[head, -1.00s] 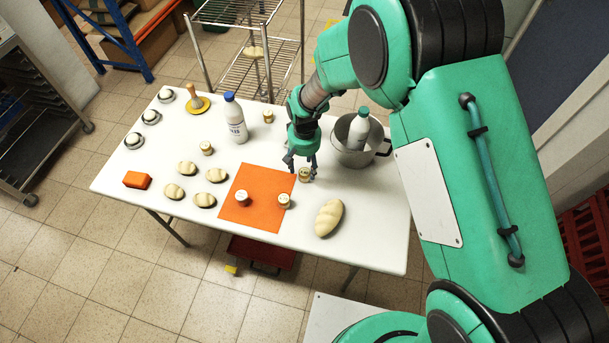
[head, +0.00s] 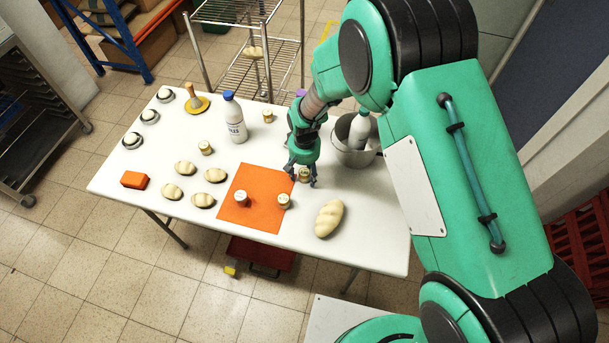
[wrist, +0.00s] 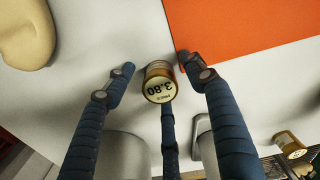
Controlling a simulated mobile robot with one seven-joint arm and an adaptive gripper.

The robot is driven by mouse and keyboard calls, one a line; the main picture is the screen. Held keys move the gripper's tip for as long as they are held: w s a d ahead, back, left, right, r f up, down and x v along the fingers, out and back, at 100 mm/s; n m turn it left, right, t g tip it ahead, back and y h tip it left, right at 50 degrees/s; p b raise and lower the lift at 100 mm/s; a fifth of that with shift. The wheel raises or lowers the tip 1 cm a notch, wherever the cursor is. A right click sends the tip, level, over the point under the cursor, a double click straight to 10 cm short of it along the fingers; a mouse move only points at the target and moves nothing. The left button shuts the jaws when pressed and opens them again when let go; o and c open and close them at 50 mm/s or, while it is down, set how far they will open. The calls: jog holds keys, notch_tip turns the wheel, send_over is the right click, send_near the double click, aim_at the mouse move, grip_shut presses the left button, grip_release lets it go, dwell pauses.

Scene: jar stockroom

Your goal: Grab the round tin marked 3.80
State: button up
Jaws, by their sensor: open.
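The round tin marked 3.80 (wrist: 159,88) is between my gripper's spread fingers in the wrist view, its pale top label legible but upside down. In the head view the same tin (head: 304,175) stands on the white table just right of the orange mat (head: 262,182). My gripper (head: 301,177) is over it, pointing down, with fingers at its sides. In the wrist view my gripper (wrist: 156,68) is open, with a finger to the left, one to the right and one below the tin. Gaps show at the left and right fingers; contact with the lower finger is unclear.
Two tins (head: 242,198) (head: 284,201) stand on the mat; others (head: 205,148) (head: 268,116) stand farther back. A pot (head: 350,150) holding a white bottle (head: 360,128) is close right of my gripper. A bread loaf (head: 329,218) lies in front. A blue-capped bottle (head: 234,120) stands left.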

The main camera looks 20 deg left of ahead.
aim_at(304, 172)
jog(key=shift+c, duration=0.2)
jog(key=c, duration=1.2)
jog(key=shift+r, duration=0.15)
jog(key=shift+c, duration=0.2)
notch_tip(304, 172, up, 10)
jog(key=shift+f+p, duration=0.1)
jog(key=shift+p, duration=1.1)
